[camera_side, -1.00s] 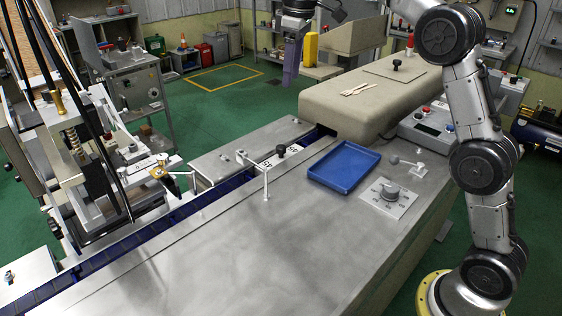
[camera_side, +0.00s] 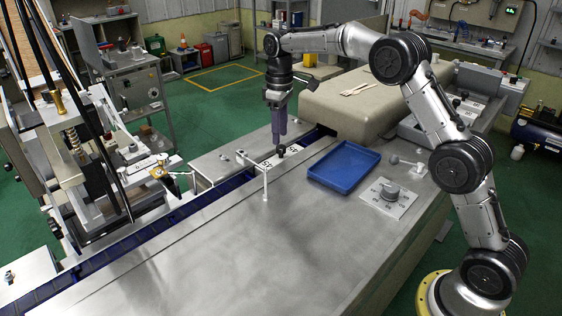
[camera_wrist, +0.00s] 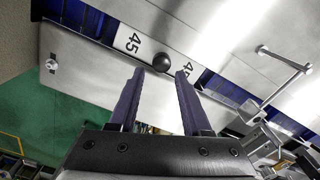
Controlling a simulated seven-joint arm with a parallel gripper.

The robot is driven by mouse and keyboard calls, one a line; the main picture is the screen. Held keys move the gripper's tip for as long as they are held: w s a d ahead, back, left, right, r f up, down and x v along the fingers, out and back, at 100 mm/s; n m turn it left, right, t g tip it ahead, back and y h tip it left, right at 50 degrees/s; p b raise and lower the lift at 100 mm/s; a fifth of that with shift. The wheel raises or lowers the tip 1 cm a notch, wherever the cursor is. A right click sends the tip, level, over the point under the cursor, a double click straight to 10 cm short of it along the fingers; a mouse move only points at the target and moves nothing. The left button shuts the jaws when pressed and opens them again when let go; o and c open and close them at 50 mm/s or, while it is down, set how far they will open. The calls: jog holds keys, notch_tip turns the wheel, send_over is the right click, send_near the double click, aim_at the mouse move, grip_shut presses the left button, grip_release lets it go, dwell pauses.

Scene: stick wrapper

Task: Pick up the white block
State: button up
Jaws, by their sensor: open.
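The white block (camera_side: 266,163) sits in the blue conveyor channel in the side view. It has a black round knob on top and dark markings. In the wrist view the white block (camera_wrist: 128,40) shows the number 45 at each side, with its black knob (camera_wrist: 162,62) between. My gripper (camera_side: 279,143) points down just above the knob in the side view. In the wrist view my gripper (camera_wrist: 160,72) has its two purple fingers apart, their tips to either side of the knob. I cannot tell whether they touch it. The block's middle is partly hidden by the knob and fingers.
An empty blue tray (camera_side: 345,168) lies on the metal table right of the block. A thin metal post with an arm (camera_side: 266,182) stands close in front. A dial (camera_side: 391,192) is at the right.

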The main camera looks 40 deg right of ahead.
aim_at(281, 146)
jog(key=shift+s+f, duration=0.2)
jog(key=shift+f, duration=2.45)
grip_shut()
